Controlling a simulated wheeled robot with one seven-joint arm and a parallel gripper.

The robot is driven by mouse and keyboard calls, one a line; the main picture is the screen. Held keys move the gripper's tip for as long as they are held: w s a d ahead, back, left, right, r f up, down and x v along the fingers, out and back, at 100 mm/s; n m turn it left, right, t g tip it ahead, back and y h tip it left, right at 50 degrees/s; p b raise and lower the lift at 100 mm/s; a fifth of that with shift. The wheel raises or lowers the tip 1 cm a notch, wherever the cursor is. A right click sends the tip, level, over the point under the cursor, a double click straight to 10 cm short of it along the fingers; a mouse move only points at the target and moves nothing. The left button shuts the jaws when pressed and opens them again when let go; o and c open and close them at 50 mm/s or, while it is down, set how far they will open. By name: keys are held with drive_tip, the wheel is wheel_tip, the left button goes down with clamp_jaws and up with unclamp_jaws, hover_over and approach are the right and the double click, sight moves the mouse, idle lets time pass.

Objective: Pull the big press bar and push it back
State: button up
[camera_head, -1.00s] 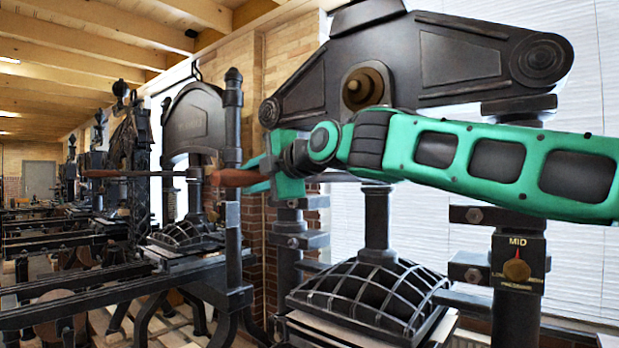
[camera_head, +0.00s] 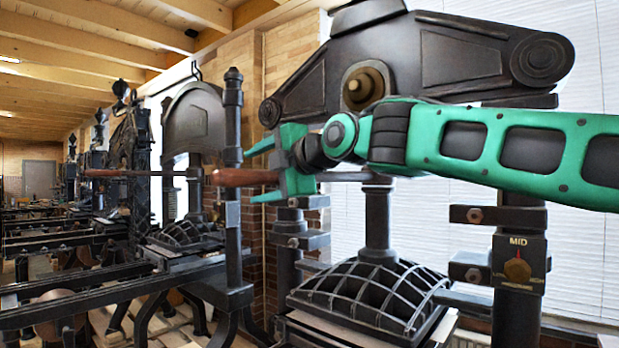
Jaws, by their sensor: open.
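The big press (camera_head: 461,58) stands at the right, with a dark arched head and a ribbed platen below. Its press bar is a thin metal rod (camera_head: 345,176) ending in a brown wooden handle (camera_head: 236,178) that points left. My green gripper (camera_head: 256,174) is at the handle, coming from the right. Its fingers are spread, one above and one below the handle, with gaps visible on both sides. The palm hides the joint between handle and rod.
A second press (camera_head: 195,120) stands behind to the left, with more presses and long rails beyond it. A dial plate marked MID (camera_head: 518,263) is on the big press's right post. Blinds and a brick wall are behind.

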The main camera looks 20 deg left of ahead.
drive_tip(key=v, duration=0.6)
idle(0.3)
